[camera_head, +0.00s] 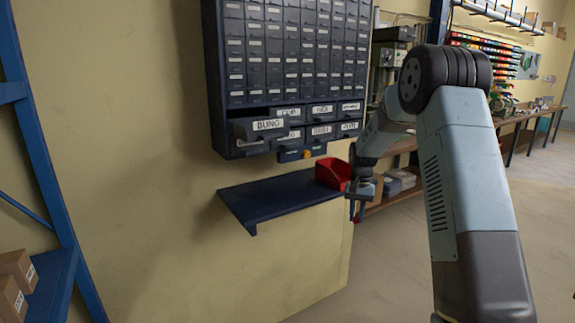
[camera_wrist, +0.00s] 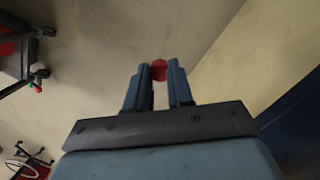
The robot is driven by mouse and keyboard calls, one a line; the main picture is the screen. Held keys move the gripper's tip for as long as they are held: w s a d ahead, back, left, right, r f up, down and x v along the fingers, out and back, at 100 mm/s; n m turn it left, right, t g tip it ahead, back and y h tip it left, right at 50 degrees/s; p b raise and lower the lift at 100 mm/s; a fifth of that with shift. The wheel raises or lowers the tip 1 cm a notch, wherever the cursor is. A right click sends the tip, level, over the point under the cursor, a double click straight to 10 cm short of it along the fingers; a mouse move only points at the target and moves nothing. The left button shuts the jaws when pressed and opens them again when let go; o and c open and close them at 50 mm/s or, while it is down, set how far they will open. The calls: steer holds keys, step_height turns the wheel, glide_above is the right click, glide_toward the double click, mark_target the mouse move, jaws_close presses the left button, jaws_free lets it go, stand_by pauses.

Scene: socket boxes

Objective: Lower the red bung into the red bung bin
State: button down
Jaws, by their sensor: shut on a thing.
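The red bung (camera_wrist: 158,70) is held between the fingertips of my gripper (camera_wrist: 158,76) in the wrist view. The gripper is shut on it. In the head view my gripper (camera_head: 360,202) hangs beside the right end of the dark shelf, close to a small red bin (camera_head: 331,172) standing there. A drawer labelled BUNG (camera_head: 268,125) is pulled out of the dark cabinet above the shelf. The inside of the red bin is hard to see, and no bin shows under the bung in the wrist view.
The dark shelf (camera_head: 265,203) is bare left of the red bin, with the drawer cabinet (camera_head: 290,60) above it. A workbench (camera_head: 400,183) with grey items stands behind my arm. A blue rack (camera_head: 35,130) with boxes is at the left.

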steer(key=shift+r, duration=0.1)
steer(key=w+a+r, duration=0.1)
steer(key=w+r, duration=1.5)
steer(key=w, duration=0.2)
steer(key=shift+w+a, duration=0.4)
steer(key=shift+r, duration=0.15)
stand_by(0.6)
